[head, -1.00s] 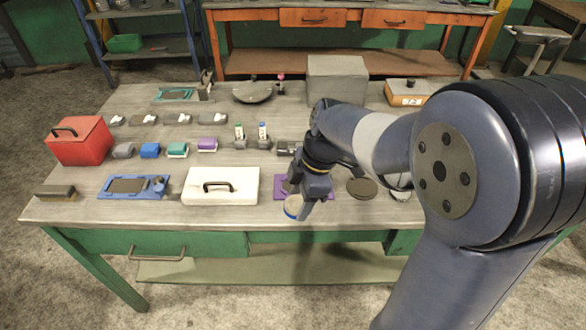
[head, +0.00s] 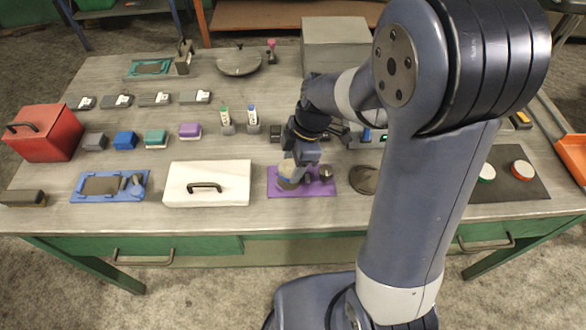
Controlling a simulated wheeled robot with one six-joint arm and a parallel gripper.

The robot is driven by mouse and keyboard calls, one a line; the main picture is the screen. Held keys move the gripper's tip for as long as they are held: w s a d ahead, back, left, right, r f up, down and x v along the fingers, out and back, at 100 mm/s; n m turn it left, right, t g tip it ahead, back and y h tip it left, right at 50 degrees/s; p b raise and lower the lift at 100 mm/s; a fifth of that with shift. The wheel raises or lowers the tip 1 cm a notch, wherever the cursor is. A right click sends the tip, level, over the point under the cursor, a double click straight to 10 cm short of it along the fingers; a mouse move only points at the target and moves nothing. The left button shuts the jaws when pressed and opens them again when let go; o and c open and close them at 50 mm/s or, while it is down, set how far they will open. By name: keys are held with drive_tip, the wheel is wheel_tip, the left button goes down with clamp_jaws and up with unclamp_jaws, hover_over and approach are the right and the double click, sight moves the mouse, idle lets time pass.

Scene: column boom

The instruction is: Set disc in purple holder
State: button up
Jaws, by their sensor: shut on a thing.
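The purple holder (head: 318,188) is a flat plate lying near the front middle of the table. A small dark post or knob stands on its right part. My gripper (head: 298,170) points down over the left part of the holder and is shut on a disc (head: 287,183). The disc looks grey-beige and tilted, and my gripper partly covers it. I cannot tell whether the disc touches the holder.
A white case (head: 207,172) with a black handle lies left of the holder, and a dark round plate (head: 364,181) lies to its right. Several small blocks and two bottles stand behind. A grey box (head: 335,45) stands at the back.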

drive_tip(key=shift+f, duration=1.75)
drive_tip(key=shift+f, duration=0.2)
drive_tip(key=o, duration=1.3)
drive_tip(key=shift+o, duration=0.2)
drive_tip(key=shift+r, duration=0.2)
drive_tip(key=v, duration=1.2)
